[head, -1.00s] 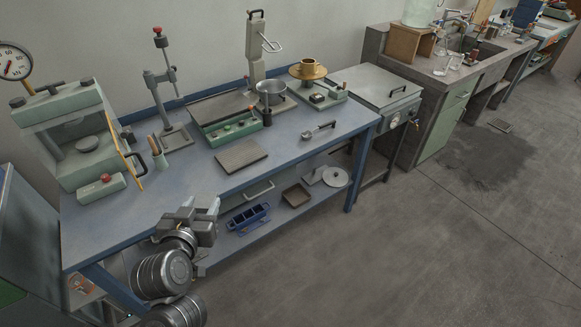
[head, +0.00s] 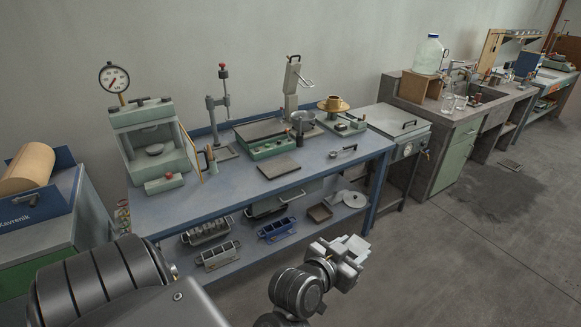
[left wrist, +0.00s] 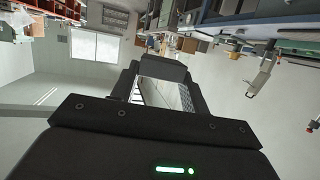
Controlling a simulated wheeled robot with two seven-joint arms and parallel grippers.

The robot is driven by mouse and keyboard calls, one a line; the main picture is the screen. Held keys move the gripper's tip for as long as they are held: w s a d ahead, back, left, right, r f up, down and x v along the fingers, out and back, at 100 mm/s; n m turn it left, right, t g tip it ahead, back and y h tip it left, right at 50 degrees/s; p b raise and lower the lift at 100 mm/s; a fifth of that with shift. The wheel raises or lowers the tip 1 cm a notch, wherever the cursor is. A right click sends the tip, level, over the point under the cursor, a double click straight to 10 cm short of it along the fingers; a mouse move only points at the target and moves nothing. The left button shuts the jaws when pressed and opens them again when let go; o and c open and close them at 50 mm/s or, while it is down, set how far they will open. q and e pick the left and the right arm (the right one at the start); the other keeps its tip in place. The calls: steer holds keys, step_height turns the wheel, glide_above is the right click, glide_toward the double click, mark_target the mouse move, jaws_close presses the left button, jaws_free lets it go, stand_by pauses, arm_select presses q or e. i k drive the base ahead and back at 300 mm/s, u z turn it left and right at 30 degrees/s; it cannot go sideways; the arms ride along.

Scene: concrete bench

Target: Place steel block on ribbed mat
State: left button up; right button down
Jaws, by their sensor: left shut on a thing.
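My left gripper (head: 346,254) is in front of the blue bench, over the floor, at the lower middle of the head view. It is shut on the steel block (left wrist: 160,92), a shiny, reflective piece seen between the dark jaws in the left wrist view. In the head view the block is hard to tell apart from the pale grey fingers. The ribbed mat (head: 279,170) looks like a dark grey square lying flat near the bench's front edge, with nothing on it. The gripper is apart from it, nearer to me and to the right. My right gripper is not in view.
The blue bench (head: 235,193) has a green tray unit (head: 270,147) behind the mat and a metal scoop (head: 343,149) to its right. The lower shelf holds racks (head: 278,229) and a brown tray (head: 319,212).

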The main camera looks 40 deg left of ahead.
mark_target(284, 163)
steer(key=z, duration=0.25)
steer(key=i, duration=2.75)
steer(key=u, duration=1.3)
steer(key=i, duration=0.85)
steer(key=u, duration=1.25)
steer(key=i, duration=0.3)
steer(key=u, duration=0.2)
